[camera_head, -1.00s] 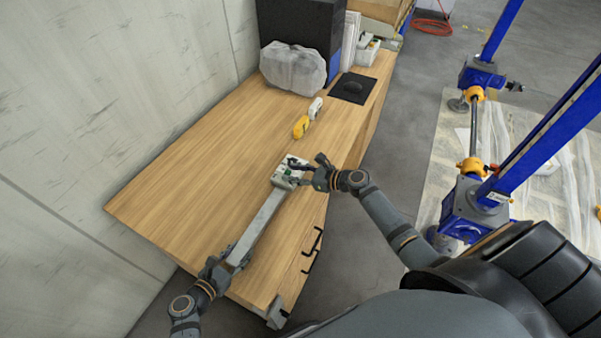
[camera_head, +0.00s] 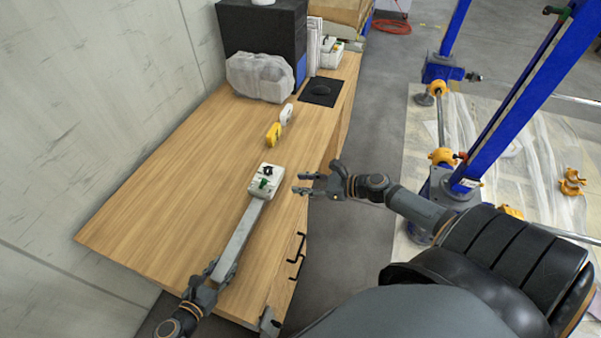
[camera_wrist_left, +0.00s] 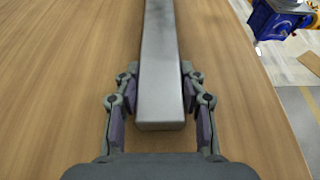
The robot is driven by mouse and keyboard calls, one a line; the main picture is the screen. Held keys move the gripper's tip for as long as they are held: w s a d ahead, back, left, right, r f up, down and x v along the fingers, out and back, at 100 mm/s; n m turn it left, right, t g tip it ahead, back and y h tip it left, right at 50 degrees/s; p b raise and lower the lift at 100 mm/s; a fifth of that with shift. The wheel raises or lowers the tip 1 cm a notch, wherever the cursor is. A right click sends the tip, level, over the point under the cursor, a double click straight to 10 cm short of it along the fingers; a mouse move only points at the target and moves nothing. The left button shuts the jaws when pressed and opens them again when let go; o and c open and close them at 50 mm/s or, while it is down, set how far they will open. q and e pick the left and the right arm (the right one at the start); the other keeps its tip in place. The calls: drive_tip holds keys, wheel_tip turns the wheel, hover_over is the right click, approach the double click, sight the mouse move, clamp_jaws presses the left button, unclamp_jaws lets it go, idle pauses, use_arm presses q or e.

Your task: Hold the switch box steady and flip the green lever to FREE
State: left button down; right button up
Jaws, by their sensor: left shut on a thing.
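The switch box (camera_head: 266,180) is a small white box on the wooden bench, fixed at the far end of a long grey metal bar (camera_head: 238,238). A green lever (camera_head: 264,183) and a black part show on its top; the lever's exact setting is too small to read. My left gripper (camera_head: 222,275) is shut on the near end of the bar, which also shows between its fingers in the left wrist view (camera_wrist_left: 160,90). My right gripper (camera_head: 300,183) is to the right of the box, apart from it, with its fingers spread and nothing between them.
The wooden bench (camera_head: 150,200) is mostly clear left of the bar. A yellow tool (camera_head: 273,134) and a white item (camera_head: 286,113) lie beyond the box. A plastic-wrapped bundle (camera_head: 260,77), a black cabinet (camera_head: 262,40) and a black mat (camera_head: 319,92) stand further back.

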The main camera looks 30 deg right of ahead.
use_arm(q)
drive_tip(key=c, duration=0.7)
unclamp_jaws()
